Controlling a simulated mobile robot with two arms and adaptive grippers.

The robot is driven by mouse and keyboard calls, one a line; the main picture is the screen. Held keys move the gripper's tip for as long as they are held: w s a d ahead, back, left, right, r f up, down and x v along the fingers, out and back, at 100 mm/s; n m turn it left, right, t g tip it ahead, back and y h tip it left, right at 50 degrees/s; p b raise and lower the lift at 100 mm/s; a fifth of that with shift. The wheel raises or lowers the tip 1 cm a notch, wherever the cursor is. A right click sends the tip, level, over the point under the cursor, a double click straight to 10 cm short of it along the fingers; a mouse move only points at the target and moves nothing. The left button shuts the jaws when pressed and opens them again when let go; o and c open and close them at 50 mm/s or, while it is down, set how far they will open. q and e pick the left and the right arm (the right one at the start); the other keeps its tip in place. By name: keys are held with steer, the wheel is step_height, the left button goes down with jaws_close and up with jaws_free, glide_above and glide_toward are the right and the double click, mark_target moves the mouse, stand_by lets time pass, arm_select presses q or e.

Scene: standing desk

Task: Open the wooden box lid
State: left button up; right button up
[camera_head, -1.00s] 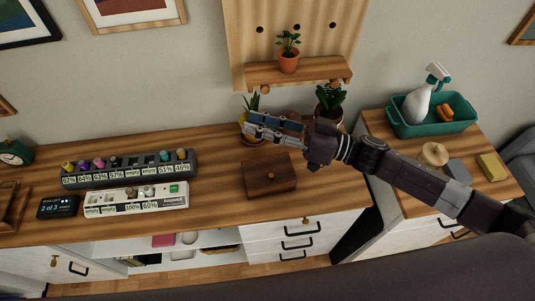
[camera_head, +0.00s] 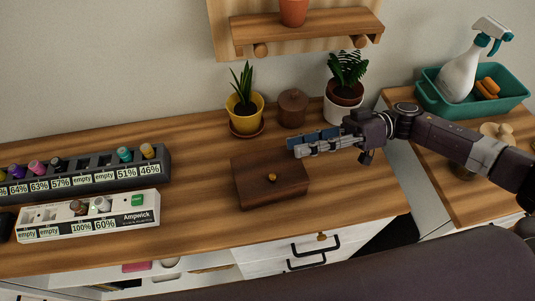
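The wooden box (camera_head: 252,184) is a dark brown, low box on the desk. Its lid is down, with a small brass-coloured knob (camera_head: 272,177) towards the front. My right gripper (camera_head: 294,147) reaches in from the right, with its fingers pointing left near the back right corner of the box. Its two fingers, with blue parts on the upper one, lie nearly in line with the view, so their gap is unclear. I see nothing held between them. The gripper appears apart from the knob. My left gripper is out of view.
Behind the box stand a yellow-potted plant (camera_head: 245,112), a round brown lidded jar (camera_head: 292,108) and a white-potted plant (camera_head: 343,105). Bare desk (camera_head: 350,195) lies right of the box.

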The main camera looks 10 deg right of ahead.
steer(key=shift+s+a+r, duration=0.1)
steer(key=shift+s+a, duration=0.05)
steer(key=shift+a, duration=0.15)
steer(key=p, duration=0.2)
glide_above(269, 168)
steer(key=shift+a, duration=0.1)
jaws_close()
jaws_free()
stand_by(0.4)
